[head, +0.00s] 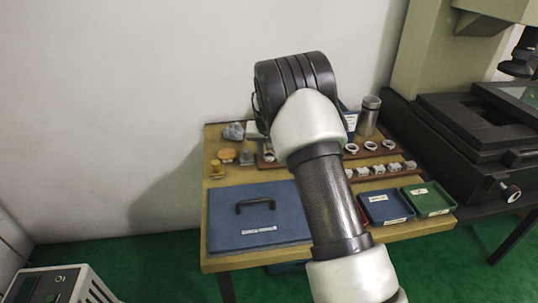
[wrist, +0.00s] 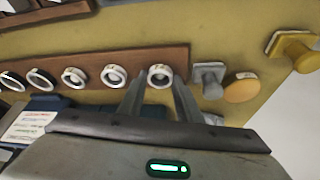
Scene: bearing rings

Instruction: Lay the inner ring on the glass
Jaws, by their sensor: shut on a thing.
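In the wrist view my gripper (wrist: 160,82) has its two fingers on either side of a small silver ring (wrist: 159,76) at the right end of a row on a brown rack (wrist: 140,58). The fingers are shut on this ring, which still appears level with its neighbours. More rings, such as this one (wrist: 114,76), stand to its left. In the head view my arm hides the gripper and the held ring. The glass seems to be the pale greenish patch (head: 528,95) on the black instrument stage at the right, partly cut off by the frame edge.
A grey block (wrist: 208,78), an orange disc (wrist: 240,90) and a yellow piece (wrist: 293,50) stand right of the rack in the wrist view. The head view shows a blue case (head: 258,215), a blue tray (head: 387,207), a green tray (head: 428,199) and a metal cylinder (head: 369,115).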

